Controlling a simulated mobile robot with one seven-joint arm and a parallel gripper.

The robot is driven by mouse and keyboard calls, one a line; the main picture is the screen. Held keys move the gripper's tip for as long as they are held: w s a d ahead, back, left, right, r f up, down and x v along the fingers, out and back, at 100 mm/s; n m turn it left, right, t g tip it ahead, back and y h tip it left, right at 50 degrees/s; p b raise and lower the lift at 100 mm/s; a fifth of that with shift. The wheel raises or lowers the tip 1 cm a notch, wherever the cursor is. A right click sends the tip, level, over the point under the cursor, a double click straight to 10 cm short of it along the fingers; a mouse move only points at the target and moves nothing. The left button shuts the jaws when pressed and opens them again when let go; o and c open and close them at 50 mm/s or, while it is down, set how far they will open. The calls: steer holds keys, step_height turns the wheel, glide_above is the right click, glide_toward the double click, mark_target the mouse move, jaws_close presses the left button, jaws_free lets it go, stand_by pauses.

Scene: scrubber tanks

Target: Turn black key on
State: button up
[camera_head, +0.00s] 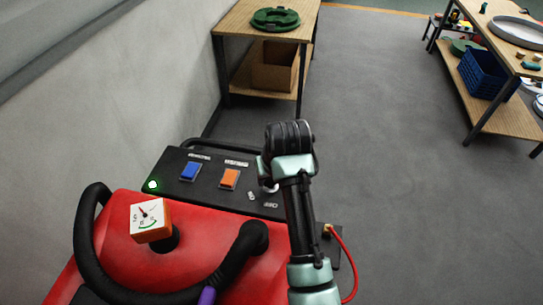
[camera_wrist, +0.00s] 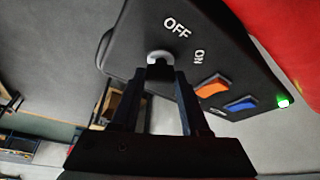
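The black key (camera_wrist: 159,69) sits in a pale round lock collar (camera_wrist: 160,56) on the black control panel (camera_wrist: 195,55), beside the white OFF and ON markings. Which marking the key points at is hard to tell. My gripper (camera_wrist: 159,74) has its two dark fingers apart, one on each side of the key, with tips close to the panel. I see no clear contact with the key. In the head view, my arm and wrist hide the fingers and most of the key, and only part of the pale collar (camera_head: 268,187) shows.
The panel is on a red machine (camera_head: 190,260) with a blue switch (camera_head: 190,172), an orange switch (camera_head: 229,179) and a lit green lamp (camera_head: 152,185). A wooden table (camera_head: 240,18) is behind; open floor lies right.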

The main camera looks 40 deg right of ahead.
steer(key=o, duration=0.4)
steer(key=shift+o, duration=0.2)
steer(key=shift+r, duration=0.1)
steer(key=p+v, duration=0.1)
steer(key=v, duration=1.2)
